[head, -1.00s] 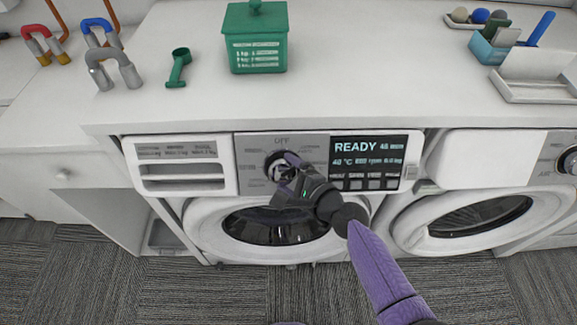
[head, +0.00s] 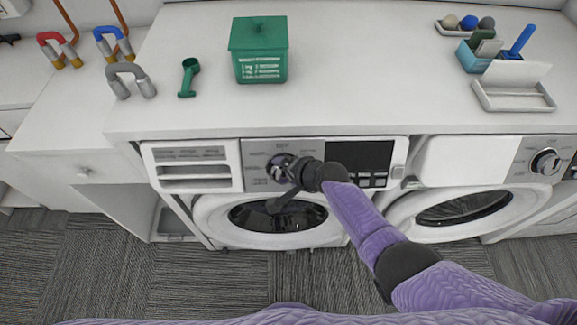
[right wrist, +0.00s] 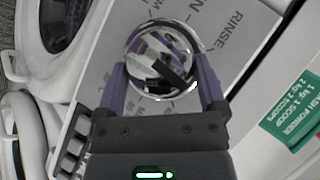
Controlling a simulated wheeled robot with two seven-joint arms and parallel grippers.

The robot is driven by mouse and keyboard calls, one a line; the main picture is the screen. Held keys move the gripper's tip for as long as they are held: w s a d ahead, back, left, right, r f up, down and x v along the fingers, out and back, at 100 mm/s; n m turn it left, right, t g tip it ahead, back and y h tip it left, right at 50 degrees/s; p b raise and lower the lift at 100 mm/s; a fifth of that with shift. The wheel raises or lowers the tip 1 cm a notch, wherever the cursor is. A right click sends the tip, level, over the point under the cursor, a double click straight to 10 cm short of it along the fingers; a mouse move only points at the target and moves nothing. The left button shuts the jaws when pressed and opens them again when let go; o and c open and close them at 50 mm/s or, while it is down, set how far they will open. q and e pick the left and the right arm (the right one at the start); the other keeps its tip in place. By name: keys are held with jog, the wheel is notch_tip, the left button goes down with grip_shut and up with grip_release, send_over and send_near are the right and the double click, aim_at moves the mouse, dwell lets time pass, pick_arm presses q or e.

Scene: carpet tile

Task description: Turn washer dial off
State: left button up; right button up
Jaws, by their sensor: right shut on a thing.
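The washer dial (right wrist: 163,47) is a round, shiny knob on the grey panel (right wrist: 100,75) of the left washer (head: 205,208). My right gripper (right wrist: 161,78) has its two purple fingers on opposite sides of the dial and is shut on it. In the head view the right gripper (head: 282,170) and wrist hide most of the dial. Printed dial labels, including RINSE, show around it in the right wrist view. The washer's display (head: 362,156) is dark. My left gripper is not in view.
A second washer (head: 470,165) stands to the right. The white counter (head: 370,70) above holds a green box (head: 258,60), a green scoop (head: 188,75), horseshoe-shaped pieces (head: 127,80) and a white tray (head: 515,95). The carpet floor (head: 110,260) in front looks clear.

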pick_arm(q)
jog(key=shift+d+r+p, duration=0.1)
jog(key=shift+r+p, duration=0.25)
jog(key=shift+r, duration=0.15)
pick_arm(e)
jog(key=shift+r+n+g+h, duration=0.1)
jog(key=shift+n+g+h, duration=0.2)
jog(key=shift+n+h, duration=0.1)
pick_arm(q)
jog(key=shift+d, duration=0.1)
pick_arm(e)
jog(key=shift+a, duration=0.1)
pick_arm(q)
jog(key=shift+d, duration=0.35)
pick_arm(e)
jog(key=o, duration=0.9)
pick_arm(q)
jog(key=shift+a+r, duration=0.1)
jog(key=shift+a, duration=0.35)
pick_arm(e)
jog(key=shift+o, duration=0.2)
